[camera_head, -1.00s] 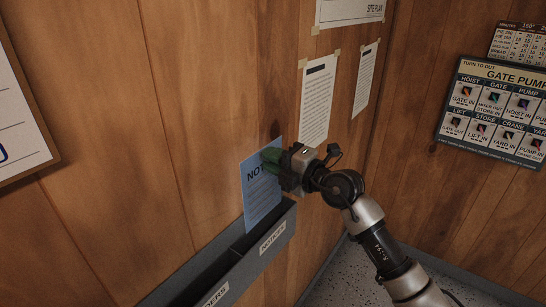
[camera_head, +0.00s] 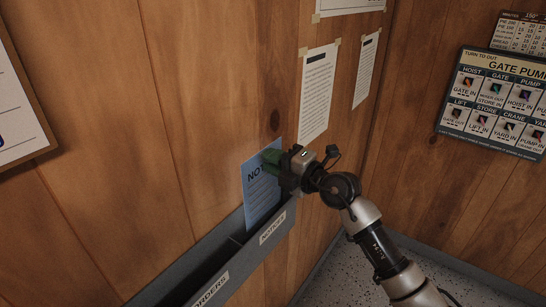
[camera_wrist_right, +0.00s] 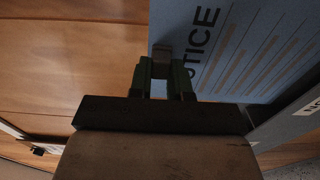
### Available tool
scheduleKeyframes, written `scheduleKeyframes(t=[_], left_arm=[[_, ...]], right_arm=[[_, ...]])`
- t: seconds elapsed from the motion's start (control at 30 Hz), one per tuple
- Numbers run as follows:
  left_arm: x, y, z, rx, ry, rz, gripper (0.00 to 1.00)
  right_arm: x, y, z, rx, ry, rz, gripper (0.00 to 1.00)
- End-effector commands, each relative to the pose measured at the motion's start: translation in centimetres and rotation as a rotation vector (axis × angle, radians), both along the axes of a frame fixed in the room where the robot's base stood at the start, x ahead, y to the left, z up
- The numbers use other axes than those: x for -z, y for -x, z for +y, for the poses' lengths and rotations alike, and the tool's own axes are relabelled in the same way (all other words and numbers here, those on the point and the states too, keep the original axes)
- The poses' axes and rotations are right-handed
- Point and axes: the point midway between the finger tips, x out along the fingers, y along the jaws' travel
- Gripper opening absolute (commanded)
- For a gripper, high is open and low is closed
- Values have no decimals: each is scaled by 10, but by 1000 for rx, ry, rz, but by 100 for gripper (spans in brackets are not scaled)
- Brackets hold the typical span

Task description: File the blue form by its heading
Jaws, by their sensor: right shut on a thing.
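The blue form (camera_head: 262,190) stands upright with its heading, which reads NOTICE in the right wrist view (camera_wrist_right: 240,50). My right gripper (camera_head: 272,160) is shut on its upper right edge. The form's lower part is inside the compartment labelled NOTICES of the grey wall rack (camera_head: 250,246), hidden by the front wall. Whether its bottom edge rests on the compartment floor cannot be seen. The compartment to the left bears the label ORDERS (camera_head: 211,290). My left gripper is not in view.
Printed sheets (camera_head: 318,92) are taped to the wood wall above the rack. A board headed GATE PUMP (camera_head: 497,100) hangs on the right wall. A framed paper (camera_head: 18,110) is at the left edge. Floor shows at lower right.

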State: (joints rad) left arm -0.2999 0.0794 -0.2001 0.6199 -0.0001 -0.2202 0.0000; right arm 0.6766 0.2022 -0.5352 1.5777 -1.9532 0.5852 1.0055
Motion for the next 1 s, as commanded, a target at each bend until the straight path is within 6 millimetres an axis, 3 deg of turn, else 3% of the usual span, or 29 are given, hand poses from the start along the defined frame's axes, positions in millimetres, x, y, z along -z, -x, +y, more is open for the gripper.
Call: scheduleKeyframes(t=[0.27, 0.73, 1.0], left_arm=[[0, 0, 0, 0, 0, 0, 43], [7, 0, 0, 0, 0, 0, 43], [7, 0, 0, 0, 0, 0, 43]], right_arm=[[1, 0, 0, 0, -1, -1, 0], [27, 0, 0, 0, -1, 0, 0], [30, 0, 0, 0, -1, -1, 0]])
